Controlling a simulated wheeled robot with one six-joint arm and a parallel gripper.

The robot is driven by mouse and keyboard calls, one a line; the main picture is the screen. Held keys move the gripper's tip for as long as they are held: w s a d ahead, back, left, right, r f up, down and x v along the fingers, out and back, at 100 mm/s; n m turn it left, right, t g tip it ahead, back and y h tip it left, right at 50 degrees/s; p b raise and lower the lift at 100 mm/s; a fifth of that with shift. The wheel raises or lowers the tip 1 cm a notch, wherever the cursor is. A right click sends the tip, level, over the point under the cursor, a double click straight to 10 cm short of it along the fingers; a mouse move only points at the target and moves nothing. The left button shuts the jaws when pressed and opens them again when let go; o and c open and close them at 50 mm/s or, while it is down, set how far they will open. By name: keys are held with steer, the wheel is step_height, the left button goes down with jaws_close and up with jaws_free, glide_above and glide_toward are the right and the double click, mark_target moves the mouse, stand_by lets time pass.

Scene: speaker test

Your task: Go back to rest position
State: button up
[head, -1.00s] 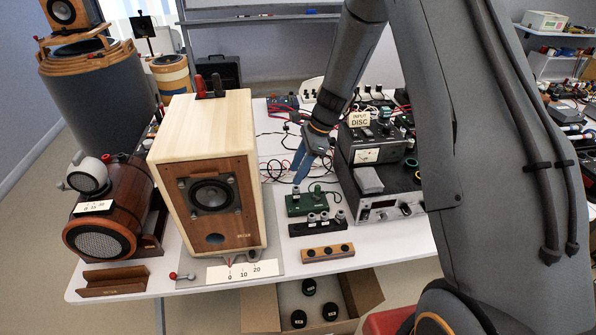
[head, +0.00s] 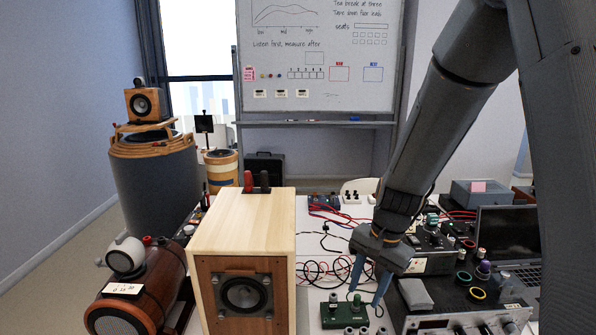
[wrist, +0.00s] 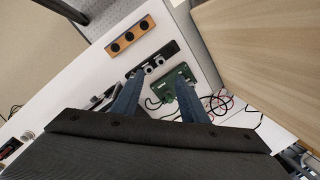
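My gripper (head: 368,284) hangs over the white table in the head view, to the right of the wooden speaker. Its two blue fingers are spread apart and nothing shows between them. In the wrist view my gripper (wrist: 160,98) points down, with a green box (wrist: 178,90) on the table beneath and between its fingers. The green box also shows in the head view (head: 343,312), just below the fingertips. I cannot tell the exact height of the fingers above it.
A pale wooden speaker (head: 248,230) stands left of my gripper. A dark amplifier (head: 455,305) and a laptop (head: 508,240) are on the right. Cables (head: 325,270) lie behind the green box. A wooden strip with black holes (wrist: 130,35) lies near the table's edge. A whiteboard (head: 318,60) stands behind.

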steer(key=s+d+r+n+t+h+b, duration=0.1)
steer(key=s+d+n+b, duration=0.1)
steer(key=s+n, duration=0.6)
steer(key=s+d, duration=0.1)
steer(key=s, duration=0.3)
steer(key=shift+d+r+h, duration=0.15)
steer(key=shift+r+h, duration=0.25)
